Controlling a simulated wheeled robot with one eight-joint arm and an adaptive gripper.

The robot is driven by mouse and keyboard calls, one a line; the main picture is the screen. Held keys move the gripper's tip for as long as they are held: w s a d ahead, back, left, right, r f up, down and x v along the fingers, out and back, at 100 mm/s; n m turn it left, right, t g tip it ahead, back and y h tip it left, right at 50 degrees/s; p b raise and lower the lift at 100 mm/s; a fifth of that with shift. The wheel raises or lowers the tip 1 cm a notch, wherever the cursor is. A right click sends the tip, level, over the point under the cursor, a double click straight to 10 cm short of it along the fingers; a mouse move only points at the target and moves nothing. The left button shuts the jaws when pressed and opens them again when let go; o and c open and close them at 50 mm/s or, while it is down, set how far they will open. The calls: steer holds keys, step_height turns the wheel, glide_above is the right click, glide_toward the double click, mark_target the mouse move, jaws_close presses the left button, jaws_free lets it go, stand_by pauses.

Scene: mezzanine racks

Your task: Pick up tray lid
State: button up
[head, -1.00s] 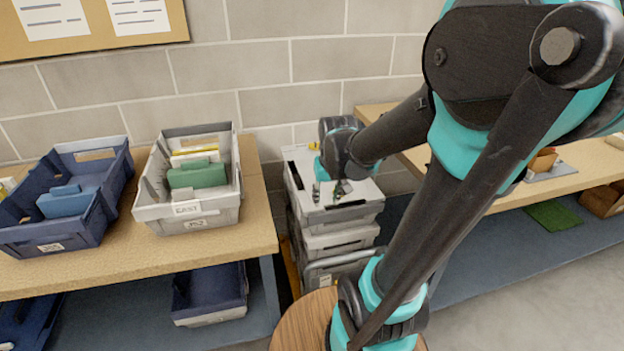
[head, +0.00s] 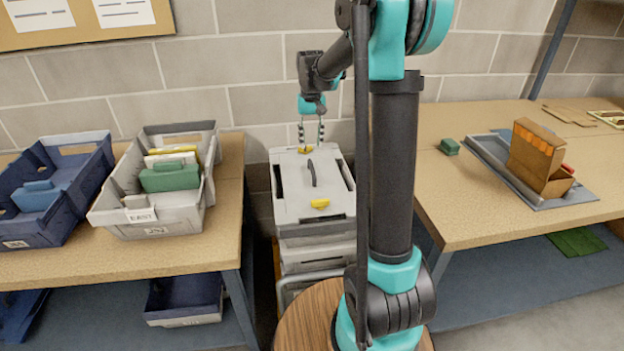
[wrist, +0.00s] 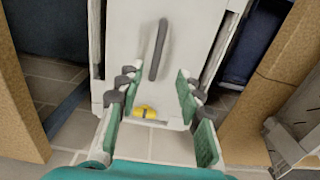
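The tray lid (head: 293,207) is pale grey, with a dark handle (head: 312,173) upright along its middle and a yellow clip at each end. It lies on top of a stack of grey crates. My gripper (head: 311,142) is over the lid's far end, pointing down, close to the far yellow clip. In the wrist view my gripper (wrist: 157,90) is open, with green-padded fingers apart and nothing between them. The lid (wrist: 127,45) and its handle (wrist: 157,50) show there, and a yellow clip (wrist: 146,112) appears between the fingers. I cannot tell whether the fingers touch the lid.
The stack stands in a gap between a left bench (head: 232,180) and a right bench (head: 455,205). Grey and blue totes crowd the left bench. A metal tray (head: 545,204) with an orange-filled box and a small green block (head: 449,146) are on the right. A block wall is behind.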

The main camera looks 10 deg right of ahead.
mark_target(312, 166)
step_height(312, 166, down, 7)
steer(key=shift+r, duration=0.15)
steer(key=f, duration=0.4)
steer(key=shift+w+d+f, duration=0.2)
steer(key=shift+w, duration=0.2)
steer(key=shift+f, duration=0.55)
steer(key=shift+c, duration=0.6)
jaws_close()
